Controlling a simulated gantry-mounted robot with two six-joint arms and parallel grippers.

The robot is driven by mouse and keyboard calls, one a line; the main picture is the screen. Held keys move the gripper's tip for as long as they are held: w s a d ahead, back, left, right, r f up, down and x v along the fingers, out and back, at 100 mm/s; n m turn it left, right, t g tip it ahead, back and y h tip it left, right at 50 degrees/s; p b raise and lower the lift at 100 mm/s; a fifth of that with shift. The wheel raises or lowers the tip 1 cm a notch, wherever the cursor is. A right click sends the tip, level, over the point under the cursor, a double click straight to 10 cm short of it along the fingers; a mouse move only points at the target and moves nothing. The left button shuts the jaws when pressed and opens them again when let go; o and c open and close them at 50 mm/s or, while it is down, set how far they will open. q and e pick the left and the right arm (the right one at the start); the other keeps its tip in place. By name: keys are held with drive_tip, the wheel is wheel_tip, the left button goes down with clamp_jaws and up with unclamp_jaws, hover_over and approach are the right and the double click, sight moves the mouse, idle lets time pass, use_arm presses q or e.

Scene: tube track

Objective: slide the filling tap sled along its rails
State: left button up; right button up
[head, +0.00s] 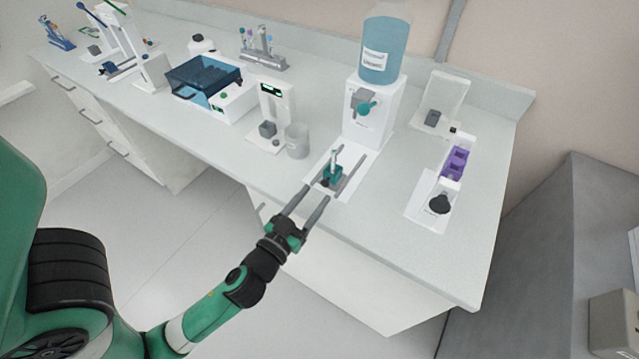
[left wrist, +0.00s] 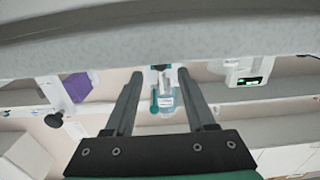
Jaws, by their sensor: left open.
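The filling tap sled (head: 332,177) is a small teal block with a pale upright post. It sits between two grey rails on a white base plate (head: 367,160), in front of the white dispenser (head: 368,115) with its blue bottle (head: 386,50). My left gripper (head: 317,194) is open, its two long fingers pointing at the sled from the bench's front side. The fingertips look just short of the sled; exact contact cannot be told. In the left wrist view the open fingers (left wrist: 160,74) frame a small dark and teal piece at the bench edge. My right gripper is not in view.
A grey beaker (head: 297,141) and a small white stand (head: 272,105) are left of the base plate. A white fixture with purple blocks (head: 454,163) and a black knob (head: 440,203) is to the right. Bare bench top lies between the plate and this fixture.

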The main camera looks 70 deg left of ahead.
sight(324, 185)
use_arm(q)
drive_tip(key=x, duration=0.3)
drive_tip(key=shift+w+a, duration=0.15)
drive_tip(key=shift+a, duration=0.05)
clamp_jaws()
idle(1.3)
